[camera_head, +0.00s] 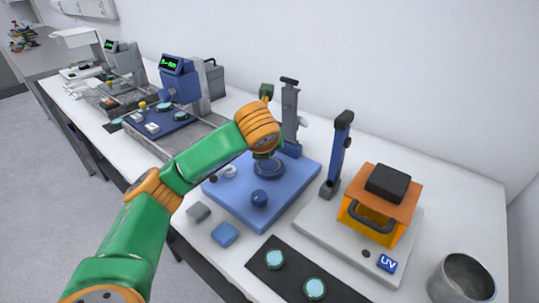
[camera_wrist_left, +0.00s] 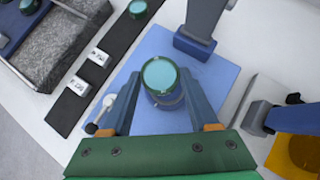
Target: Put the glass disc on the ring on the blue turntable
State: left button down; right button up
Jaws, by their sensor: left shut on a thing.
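My left gripper (camera_wrist_left: 160,82) is shut on the glass disc (camera_wrist_left: 160,74), a pale teal round face with a dark green rim, held between the two fingertips. In the head view the left gripper (camera_head: 267,155) points down over the blue turntable (camera_head: 235,197), and my wrist mostly hides the disc. The turntable's dark blue ring (camera_head: 268,171) shows just below the gripper. In the wrist view the disc covers most of the ring, whose edge shows below it. I cannot tell whether the disc touches the ring. My right gripper is not in view.
A grey post (camera_head: 290,115) stands behind the turntable. To the right are a blue post (camera_head: 338,150) and an orange UV box (camera_head: 375,210). A black mat (camera_head: 293,276) with two teal discs lies in front. A metal cup (camera_head: 462,280) stands at the right.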

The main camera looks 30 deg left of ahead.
aim_at(268, 169)
pick_arm(q)
jog(key=f, duration=0.2)
jog(key=f+p, duration=0.1)
jog(key=shift+w+d+f, duration=0.2)
jog(key=shift+d+f, duration=0.2)
jog(key=shift+f, duration=0.25)
jog(key=shift+c, duration=0.7)
grip_release()
jog(key=shift+r, duration=0.15)
